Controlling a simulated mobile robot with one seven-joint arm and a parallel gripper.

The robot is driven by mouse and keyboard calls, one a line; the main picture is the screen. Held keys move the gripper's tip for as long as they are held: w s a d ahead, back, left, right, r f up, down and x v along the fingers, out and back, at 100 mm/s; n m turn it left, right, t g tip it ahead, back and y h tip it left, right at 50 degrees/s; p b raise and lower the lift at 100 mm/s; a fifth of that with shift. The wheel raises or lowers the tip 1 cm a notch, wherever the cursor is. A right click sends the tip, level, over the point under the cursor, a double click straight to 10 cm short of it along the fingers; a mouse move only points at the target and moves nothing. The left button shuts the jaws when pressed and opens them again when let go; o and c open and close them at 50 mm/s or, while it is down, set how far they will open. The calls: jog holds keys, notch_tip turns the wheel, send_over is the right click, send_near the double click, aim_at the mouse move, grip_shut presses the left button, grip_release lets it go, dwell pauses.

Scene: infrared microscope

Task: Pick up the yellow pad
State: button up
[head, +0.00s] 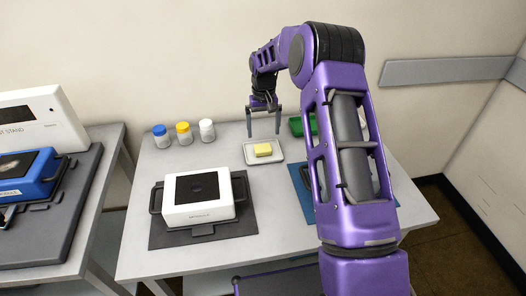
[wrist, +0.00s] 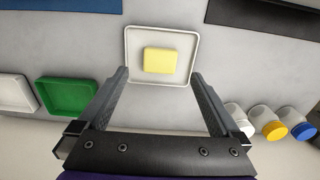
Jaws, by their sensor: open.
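The yellow pad (head: 263,150) is a small pale yellow block lying in a shallow white tray (head: 274,159) on the table. In the wrist view the yellow pad (wrist: 160,60) sits near the middle of the white tray (wrist: 190,57), ahead of my fingertips. My gripper (head: 264,136) is above the tray in the head view, with its two fingers spread and pointing down. In the wrist view my gripper (wrist: 160,73) is open and empty, with one finger on each side of the pad's line. The pad is fully visible there.
Jars with blue (head: 160,134), yellow (head: 183,132) and white (head: 206,130) lids stand left of the tray. A white device (head: 198,212) sits on a dark mat in front. A green tray (head: 297,126) lies to the right, partly behind my arm. A blue mat (head: 301,182) is nearby.

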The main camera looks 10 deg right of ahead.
aim_at(263, 149)
notch_tip(263, 149, down, 8)
jog(key=shift+f, duration=0.15)
jog(key=c, duration=1.2)
jog(key=shift+r, duration=5.05)
jog(key=shift+c, duration=0.2)
